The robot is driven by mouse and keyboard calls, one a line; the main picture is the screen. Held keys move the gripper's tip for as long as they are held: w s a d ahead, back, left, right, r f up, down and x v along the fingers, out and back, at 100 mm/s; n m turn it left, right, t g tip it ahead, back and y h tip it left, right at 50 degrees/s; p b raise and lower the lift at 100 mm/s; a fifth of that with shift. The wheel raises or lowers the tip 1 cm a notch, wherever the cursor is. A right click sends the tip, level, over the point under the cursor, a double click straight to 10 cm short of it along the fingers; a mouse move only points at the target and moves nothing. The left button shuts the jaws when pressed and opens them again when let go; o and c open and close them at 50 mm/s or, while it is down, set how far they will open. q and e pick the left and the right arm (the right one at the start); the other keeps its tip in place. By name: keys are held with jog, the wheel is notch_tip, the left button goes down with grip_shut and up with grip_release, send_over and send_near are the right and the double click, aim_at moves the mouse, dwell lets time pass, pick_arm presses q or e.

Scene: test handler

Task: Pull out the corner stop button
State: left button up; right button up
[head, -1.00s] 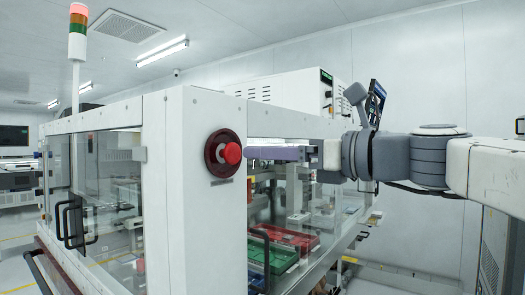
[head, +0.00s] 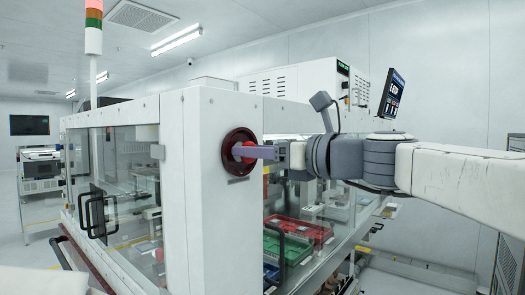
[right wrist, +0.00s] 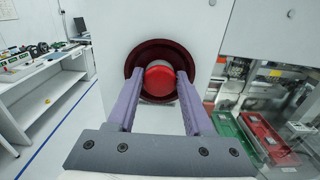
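The red stop button (head: 243,150) sits on a dark red round base (head: 230,158) on the white corner post of the machine. In the right wrist view the button (right wrist: 160,80) is a red dome between the two purple fingertips of my right gripper (right wrist: 160,76). The fingers are apart, one on each side of the button; I cannot tell whether they touch it. In the head view my right gripper (head: 243,152) reaches in level from the right, and its finger partly hides the button. My left gripper is out of view.
The white corner post (head: 205,230) stands close beside the gripper. Behind glass are a red tray (head: 303,230) and a green tray (head: 290,248). A dark door handle (head: 93,213) juts out at left. A monitor (head: 392,95) stands above the machine.

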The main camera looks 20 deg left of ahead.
grip_shut()
jog(key=shift+s+d, duration=0.15)
jog(key=shift+d, duration=0.35)
jog(key=o, duration=1.2)
grip_release()
jog(key=b+v, duration=0.3)
jog(key=v, duration=0.7)
jog(key=shift+s+d+b, duration=0.1)
jog(key=shift+d+b, duration=0.15)
jog(key=shift+b, duration=0.1)
